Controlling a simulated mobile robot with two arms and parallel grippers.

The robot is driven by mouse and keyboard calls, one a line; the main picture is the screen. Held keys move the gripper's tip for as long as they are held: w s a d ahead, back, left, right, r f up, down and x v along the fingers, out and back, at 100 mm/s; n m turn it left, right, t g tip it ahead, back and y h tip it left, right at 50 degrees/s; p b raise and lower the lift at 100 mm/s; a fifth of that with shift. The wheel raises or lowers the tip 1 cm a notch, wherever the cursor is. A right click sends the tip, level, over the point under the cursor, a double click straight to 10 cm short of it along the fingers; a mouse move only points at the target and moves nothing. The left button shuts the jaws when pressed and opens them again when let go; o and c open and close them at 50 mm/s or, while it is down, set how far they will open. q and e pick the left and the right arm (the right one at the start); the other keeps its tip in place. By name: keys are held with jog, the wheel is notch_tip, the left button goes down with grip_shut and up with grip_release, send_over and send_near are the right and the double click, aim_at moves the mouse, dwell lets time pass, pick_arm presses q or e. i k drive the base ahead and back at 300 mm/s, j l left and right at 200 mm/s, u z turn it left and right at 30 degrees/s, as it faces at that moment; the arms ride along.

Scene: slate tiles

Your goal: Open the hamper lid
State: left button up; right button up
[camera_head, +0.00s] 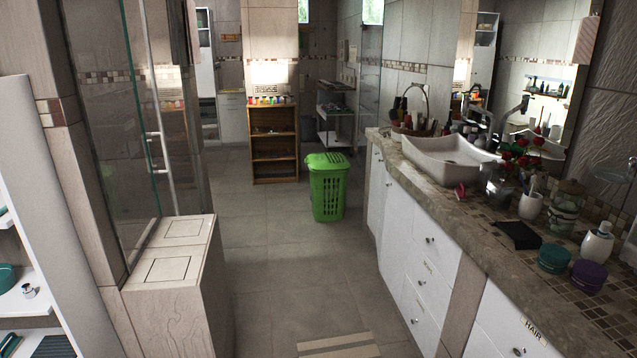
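A bright green plastic hamper (328,194) stands upright on the tiled floor, a little right of the middle of the camera_head view and some distance ahead. Its sides have slots. Its green lid (327,161) lies over the top and looks closed. Neither of my grippers shows in this view, so nothing is seen touching the hamper.
Free grey tile floor (270,260) runs up to the hamper. A long counter (440,205) with white drawers and a sink (447,158) lines the right. A tiled ledge (175,275) and glass shower panel (110,110) are left. A wooden shelf (274,144) stands behind.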

aim_at(316, 161)
jog(key=i+l, duration=0.15)
jog(key=i, duration=1.95)
jog(key=i+u, duration=0.35)
jog(key=i, duration=1.7)
jog(key=i+j+z, duration=0.15)
jog(key=i, duration=0.4)
jog(key=i+j+z, duration=0.2)
jog(key=i, duration=0.35)
jog(key=i+j+z, duration=0.15)
jog(key=i, duration=0.35)
jog(key=j, duration=0.1)
